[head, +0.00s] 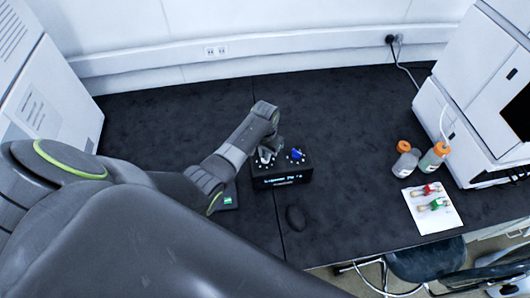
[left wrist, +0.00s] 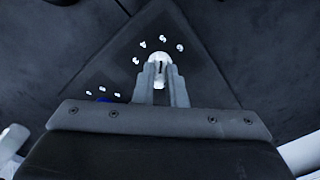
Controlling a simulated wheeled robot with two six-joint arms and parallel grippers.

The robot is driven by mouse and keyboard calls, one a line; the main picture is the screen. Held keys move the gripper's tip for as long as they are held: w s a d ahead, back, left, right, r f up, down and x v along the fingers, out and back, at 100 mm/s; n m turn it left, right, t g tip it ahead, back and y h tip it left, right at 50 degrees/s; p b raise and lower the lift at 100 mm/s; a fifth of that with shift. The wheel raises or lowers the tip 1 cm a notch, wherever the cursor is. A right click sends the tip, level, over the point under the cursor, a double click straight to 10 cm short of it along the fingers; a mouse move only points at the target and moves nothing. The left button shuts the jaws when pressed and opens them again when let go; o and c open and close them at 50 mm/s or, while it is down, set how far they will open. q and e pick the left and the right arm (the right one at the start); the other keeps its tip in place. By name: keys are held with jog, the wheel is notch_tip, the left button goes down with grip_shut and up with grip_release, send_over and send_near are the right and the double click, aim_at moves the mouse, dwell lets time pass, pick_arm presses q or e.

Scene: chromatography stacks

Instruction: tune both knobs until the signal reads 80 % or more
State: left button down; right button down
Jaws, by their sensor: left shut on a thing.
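A small black box (head: 283,181) stands on the dark bench, with two knobs on top and a lit display on its front. The display text is too small to read. My left gripper (head: 267,152) is over the box's left side, shut on the white knob. In the left wrist view my left gripper (left wrist: 161,78) has its fingers around the white knob (left wrist: 159,57), which carries a dark pointer mark, with white scale marks around it. The blue knob (head: 297,154) is to the right, free. In the left wrist view the blue knob (left wrist: 104,99) is mostly hidden. My right gripper is not in view.
A dark mouse (head: 295,217) lies in front of the box. Orange-capped bottles (head: 406,162) and a white sheet (head: 433,213) with small coloured items are at the right. White instruments stand at both ends.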

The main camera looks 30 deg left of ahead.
pick_arm(q)
jog(key=shift+w+r, duration=0.1)
jog(key=shift+w, duration=0.05)
jog(key=c, duration=1.5)
grip_release()
